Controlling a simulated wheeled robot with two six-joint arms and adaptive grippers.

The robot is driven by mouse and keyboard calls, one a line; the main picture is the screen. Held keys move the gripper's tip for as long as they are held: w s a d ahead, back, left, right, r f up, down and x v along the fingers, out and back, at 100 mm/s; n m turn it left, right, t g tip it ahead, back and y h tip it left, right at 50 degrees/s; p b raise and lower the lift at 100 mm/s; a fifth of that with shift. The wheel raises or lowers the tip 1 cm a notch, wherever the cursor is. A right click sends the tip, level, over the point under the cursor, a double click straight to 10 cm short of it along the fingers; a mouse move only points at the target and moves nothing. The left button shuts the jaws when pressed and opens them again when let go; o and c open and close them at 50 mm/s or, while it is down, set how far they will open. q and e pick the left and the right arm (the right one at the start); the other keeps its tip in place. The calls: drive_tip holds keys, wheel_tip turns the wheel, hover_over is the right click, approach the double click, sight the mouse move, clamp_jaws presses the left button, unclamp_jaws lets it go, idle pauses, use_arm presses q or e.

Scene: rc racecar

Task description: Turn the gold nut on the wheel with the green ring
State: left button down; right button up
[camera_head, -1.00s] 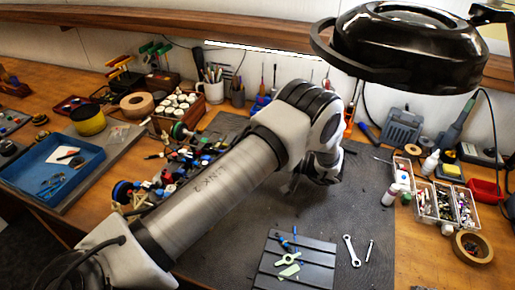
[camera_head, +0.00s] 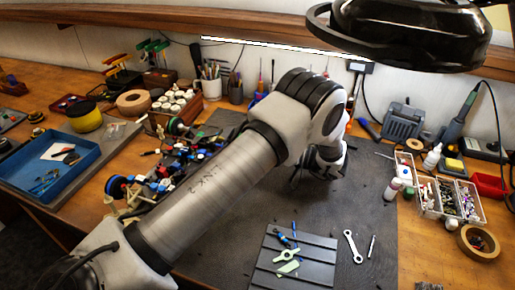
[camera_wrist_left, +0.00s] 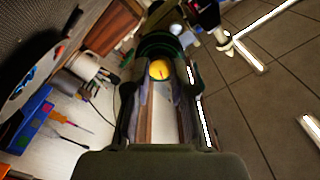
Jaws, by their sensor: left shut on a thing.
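In the left wrist view, the gold nut (camera_wrist_left: 160,70) is a bright yellow round shape between the fingers of my left gripper (camera_wrist_left: 162,85). The gripper is shut on it. A dark wheel with a green ring (camera_wrist_left: 165,43) lies just beyond the nut. In the head view, the racecar (camera_head: 190,155) is partly covered by my left arm. Its green-ringed wheel (camera_head: 177,126) shows at the far side, and a wheel with a blue ring (camera_head: 117,187) shows nearer. My left gripper is mostly hidden behind my arm there. My right gripper is in neither view.
A black grooved plate (camera_head: 293,262) with small tools lies at the front of the dark mat, beside a wrench (camera_head: 352,246). A blue tray (camera_head: 45,170) is at left. Parts boxes (camera_head: 450,198) stand at right. A black lamp (camera_head: 405,35) hangs overhead. The mat's right-middle is clear.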

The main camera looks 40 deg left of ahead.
use_arm(q)
drive_tip(key=c, duration=1)
unclamp_jaws()
drive_tip(key=shift+s+a, duration=0.1)
drive_tip(key=shift+o, duration=0.2)
drive_tip(key=v, duration=1.2)
